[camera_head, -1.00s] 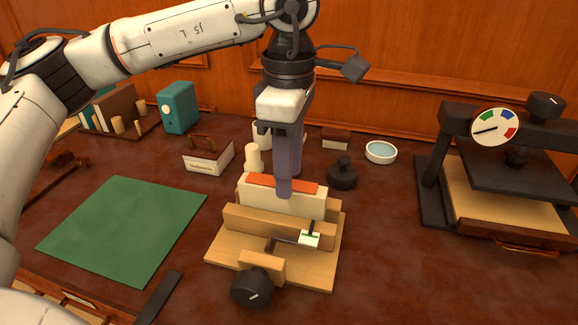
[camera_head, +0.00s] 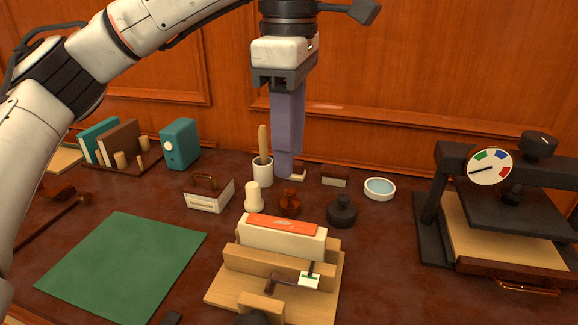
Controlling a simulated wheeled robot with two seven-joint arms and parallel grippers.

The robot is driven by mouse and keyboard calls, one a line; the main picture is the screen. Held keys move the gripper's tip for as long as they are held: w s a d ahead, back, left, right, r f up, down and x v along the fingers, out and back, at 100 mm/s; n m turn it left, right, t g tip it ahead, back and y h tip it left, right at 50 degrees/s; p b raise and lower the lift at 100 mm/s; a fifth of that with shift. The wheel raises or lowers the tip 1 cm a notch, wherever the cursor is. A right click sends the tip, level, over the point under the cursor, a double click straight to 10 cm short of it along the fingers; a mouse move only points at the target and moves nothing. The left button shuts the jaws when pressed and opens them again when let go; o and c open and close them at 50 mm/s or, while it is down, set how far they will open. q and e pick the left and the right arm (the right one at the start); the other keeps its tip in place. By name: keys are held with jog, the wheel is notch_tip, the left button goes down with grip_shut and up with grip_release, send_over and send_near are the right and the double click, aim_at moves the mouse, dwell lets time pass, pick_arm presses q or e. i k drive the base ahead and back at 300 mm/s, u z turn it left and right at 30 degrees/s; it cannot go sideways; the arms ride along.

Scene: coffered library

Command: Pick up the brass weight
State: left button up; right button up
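A small reddish-brown, shiny knobbed weight (camera_head: 289,203) stands on the table just behind the wooden clamp block; it looks like the brass weight. A similar black knobbed weight (camera_head: 342,211) stands to its right. My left gripper (camera_head: 286,172) hangs fingers down above and behind the reddish-brown weight, apart from it. Its two purple fingers overlap in this view, so the gap between them is hidden. No object shows at the fingertips. My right gripper is not in view.
The clamp block (camera_head: 325,278) with an orange-topped white block stands in front. A cream peg (camera_head: 254,196) and white cup (camera_head: 263,172) are close on the left, a round blue-topped dish (camera_head: 380,189) right. A press (camera_head: 430,225) stands far right. The green mat (camera_head: 125,265) is clear.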

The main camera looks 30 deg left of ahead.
aim_at(290, 206)
jog(key=k, duration=1)
